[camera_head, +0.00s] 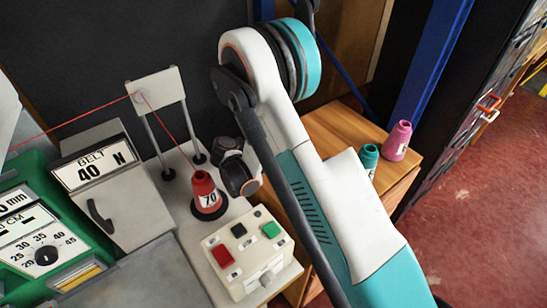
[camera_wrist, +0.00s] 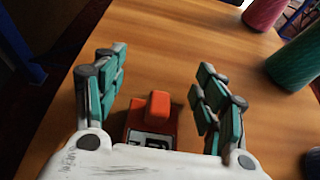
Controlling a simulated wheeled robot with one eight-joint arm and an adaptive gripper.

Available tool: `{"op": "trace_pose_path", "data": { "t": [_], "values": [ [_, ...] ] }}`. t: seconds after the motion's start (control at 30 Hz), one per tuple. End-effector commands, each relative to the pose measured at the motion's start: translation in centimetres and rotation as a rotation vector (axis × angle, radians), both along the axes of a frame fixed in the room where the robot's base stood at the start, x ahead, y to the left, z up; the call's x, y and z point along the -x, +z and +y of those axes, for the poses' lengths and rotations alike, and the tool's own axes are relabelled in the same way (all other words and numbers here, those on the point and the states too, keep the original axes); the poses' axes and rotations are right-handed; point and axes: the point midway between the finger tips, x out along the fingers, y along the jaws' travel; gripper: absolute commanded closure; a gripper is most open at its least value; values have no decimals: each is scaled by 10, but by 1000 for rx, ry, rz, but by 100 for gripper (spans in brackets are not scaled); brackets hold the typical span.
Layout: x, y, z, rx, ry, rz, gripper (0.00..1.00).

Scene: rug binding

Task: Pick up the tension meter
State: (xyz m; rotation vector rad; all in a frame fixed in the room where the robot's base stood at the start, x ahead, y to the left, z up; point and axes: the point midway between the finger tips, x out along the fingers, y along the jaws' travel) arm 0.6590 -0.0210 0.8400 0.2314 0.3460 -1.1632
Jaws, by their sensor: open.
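A small orange-red device with a dark and white face, which looks like the tension meter (camera_wrist: 153,118), sits on the wooden table top in the wrist view. My gripper (camera_wrist: 162,65) is open, with one finger to the left and one to the right of the device. Both fingers stand apart from it, with bare wood showing between. The lower part of the device is hidden by the gripper's palm. In the head view my arm hides both the device and my gripper.
A pink thread cone (camera_head: 397,140) and a teal thread cone (camera_head: 369,159) stand on the wooden table (camera_head: 333,126); both show at the wrist view's upper right. Left are a red cone (camera_head: 204,190), a button box (camera_head: 245,252) and a binding machine (camera_head: 100,180).

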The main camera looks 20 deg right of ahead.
Motion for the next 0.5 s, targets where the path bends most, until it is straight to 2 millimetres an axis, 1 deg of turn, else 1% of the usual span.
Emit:
{"op": "trace_pose_path", "data": {
  "t": [0.03, 0.1, 0.33, 0.37, 0.4, 0.47, 0.5],
  "values": [
    [-2, -5, -7, 0, -2, 0, 35],
    [-4, -7, -12, 0, 0, 0, 35],
    [-5, -6, -13, 1, 1, 0, 35],
    [-5, -6, -13, 1, 1, 0, 42],
    [-5, -6, -13, 1, 1, 0, 51],
    [-5, -6, -13, 1, 1, 0, 64],
    [-5, -6, -13, 1, 1, 0, 74]
  ]
}}
